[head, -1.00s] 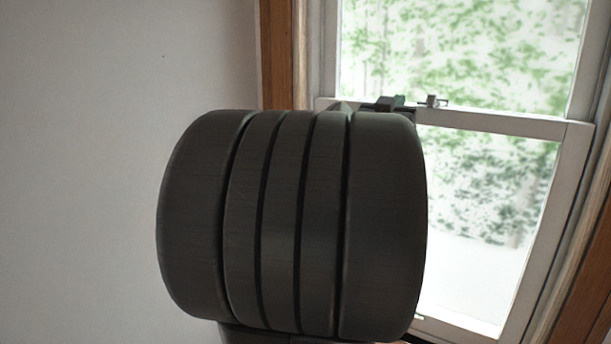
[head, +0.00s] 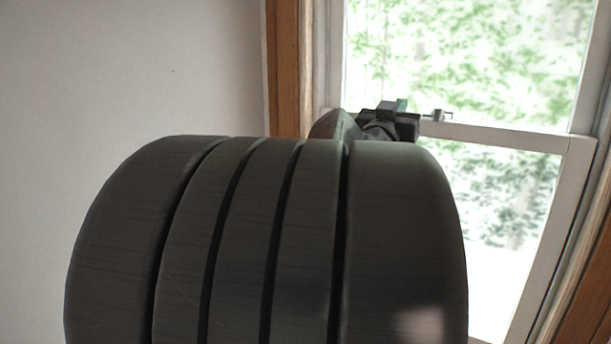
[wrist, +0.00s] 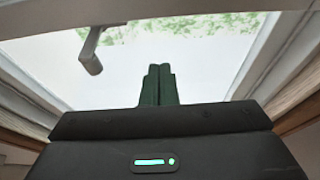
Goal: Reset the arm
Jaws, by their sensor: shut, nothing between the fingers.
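In the wrist view my gripper (wrist: 159,72) shows as two dark green fingers pressed side by side, shut with nothing between them. It points toward the bright window. In the head view a large dark grooved arm link of mine fills the lower middle. Beyond its top edge a dark part of my wrist and gripper shows in front of the window; the fingertips cannot be made out there.
A white-framed window (head: 500,136) with a wooden surround (head: 287,70) stands at the right, with a small metal latch (head: 437,115) on its middle rail. A crank-like handle (wrist: 91,52) shows in the wrist view. A plain pale wall (head: 130,70) is at the left.

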